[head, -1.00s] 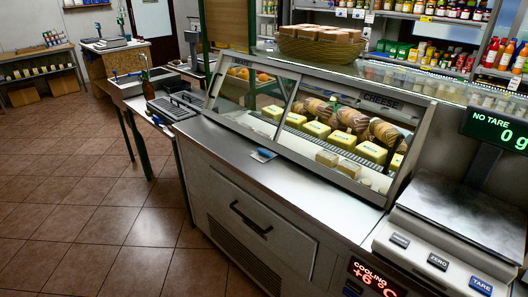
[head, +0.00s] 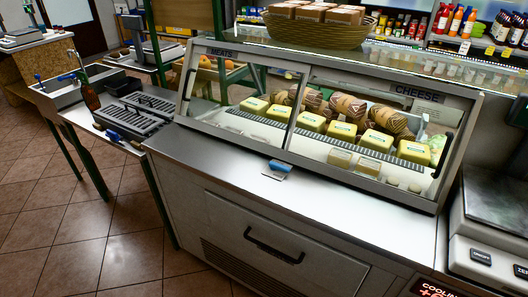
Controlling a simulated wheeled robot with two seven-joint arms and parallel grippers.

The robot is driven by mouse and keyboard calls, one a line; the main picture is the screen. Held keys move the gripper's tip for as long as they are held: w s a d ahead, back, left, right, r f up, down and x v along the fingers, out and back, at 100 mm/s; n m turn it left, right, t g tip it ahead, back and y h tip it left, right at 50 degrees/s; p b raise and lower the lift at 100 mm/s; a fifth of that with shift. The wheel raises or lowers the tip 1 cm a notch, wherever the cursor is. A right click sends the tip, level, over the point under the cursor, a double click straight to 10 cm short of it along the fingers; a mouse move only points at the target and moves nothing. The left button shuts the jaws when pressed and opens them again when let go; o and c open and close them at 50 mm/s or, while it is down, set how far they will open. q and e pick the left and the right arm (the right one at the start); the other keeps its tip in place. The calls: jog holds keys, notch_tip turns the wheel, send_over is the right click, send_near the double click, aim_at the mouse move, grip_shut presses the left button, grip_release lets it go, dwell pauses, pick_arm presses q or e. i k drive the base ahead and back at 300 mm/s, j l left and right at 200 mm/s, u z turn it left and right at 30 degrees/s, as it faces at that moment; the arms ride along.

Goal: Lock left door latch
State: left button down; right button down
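A glass display case stands on a steel counter, with a left door (head: 240,88) under the label MEATS and a right door (head: 380,125) under the label CHEESE. The left door appears closed. A dark handle (head: 187,86) is at its left edge. A small blue piece on a pale plate (head: 280,166) sits at the foot of the case, near where the doors meet. It may be a latch; I cannot tell whether it is locked. Neither of my grippers is in view.
The counter front strip (head: 200,155) is mostly clear. Cheese blocks (head: 342,131) and wrapped rolls stand inside the case. A basket (head: 318,30) sits on top. A scale (head: 490,220) is at the right. A sink table with a black rack (head: 142,115) is at the left.

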aim_at(274, 166)
jog(key=i+j+z, duration=0.1)
jog(key=j, duration=0.25)
jog(key=i+j+z, duration=0.15)
jog(key=j, duration=0.25)
jog(key=i+j+z, duration=0.1)
jog(key=j, duration=0.25)
jog(key=i+j+z, duration=0.1)
jog(key=j, duration=0.3)
